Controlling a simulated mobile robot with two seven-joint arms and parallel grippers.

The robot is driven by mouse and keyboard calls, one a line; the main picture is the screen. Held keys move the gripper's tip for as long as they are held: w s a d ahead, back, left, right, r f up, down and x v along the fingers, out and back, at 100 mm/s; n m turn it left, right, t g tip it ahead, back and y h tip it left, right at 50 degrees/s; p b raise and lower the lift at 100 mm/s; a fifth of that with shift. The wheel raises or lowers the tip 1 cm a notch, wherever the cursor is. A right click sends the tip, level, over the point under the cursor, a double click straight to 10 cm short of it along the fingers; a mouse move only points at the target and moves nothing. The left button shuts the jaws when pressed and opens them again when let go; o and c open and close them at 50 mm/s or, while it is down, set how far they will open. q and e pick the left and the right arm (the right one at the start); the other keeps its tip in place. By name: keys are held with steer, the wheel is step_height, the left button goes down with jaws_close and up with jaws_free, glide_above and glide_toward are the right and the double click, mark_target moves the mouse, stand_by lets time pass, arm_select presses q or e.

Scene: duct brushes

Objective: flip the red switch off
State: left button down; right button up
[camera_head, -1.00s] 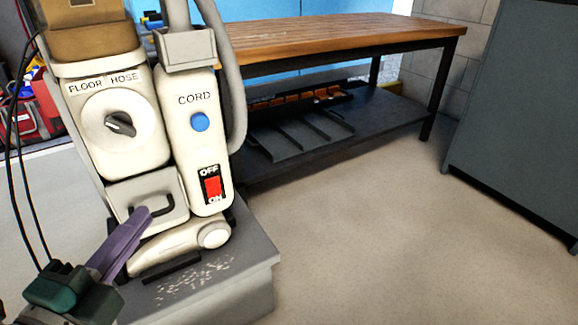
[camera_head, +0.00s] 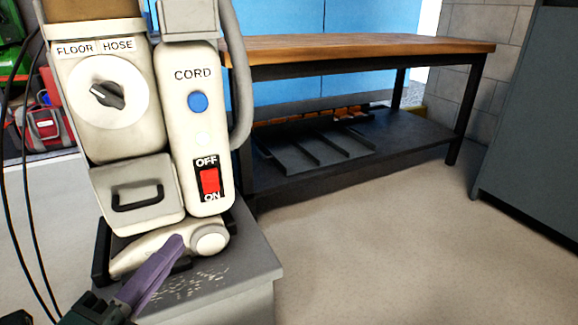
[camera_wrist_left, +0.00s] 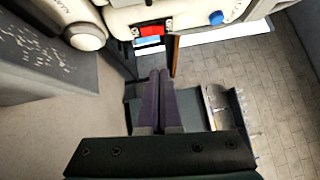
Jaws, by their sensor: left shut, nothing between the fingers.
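The red switch (camera_head: 210,181) sits low on the cream vacuum's right panel, between an OFF label above and an ON label below. It also shows in the left wrist view (camera_wrist_left: 151,31), at the top and partly cut by shadow. The vacuum (camera_head: 195,130) stands upright on a grey block. My left gripper (camera_head: 178,243) has purple fingers, shut and empty, in front of the vacuum's foot, below and left of the switch. In the left wrist view its fingers (camera_wrist_left: 158,75) lie together, pointing toward the switch, apart from it. My right gripper is not in view.
The vacuum also has a dial (camera_head: 107,95), a blue button (camera_head: 198,103) and a handle (camera_head: 137,198). A grey block (camera_head: 250,275) is under it. A wooden-topped bench (camera_head: 370,46) stands behind to the right. The floor at right is clear.

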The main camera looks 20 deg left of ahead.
arm_select(q)
steer(key=b, duration=0.3)
glide_toward(212, 175)
steer(key=w+d, duration=0.3)
steer(key=w+a+b, duration=0.1)
steer(key=w+a, duration=0.2)
steer(key=shift+a+r, duration=0.1)
steer(key=shift+r, duration=0.05)
steer(key=shift+w, duration=0.1)
steer(key=shift+w+a+r+n+g+p, duration=0.15)
steer(key=shift+r+p, duration=0.15)
steer(key=shift+p, duration=0.25)
steer(key=shift+a+r+n+g+p, duration=0.15)
steer(key=shift+r+p, duration=0.15)
steer(key=shift+p, duration=0.25)
steer(key=shift+d+f+b, duration=0.15)
steer(key=shift+f+b, duration=0.35)
steer(key=shift+r, duration=0.1)
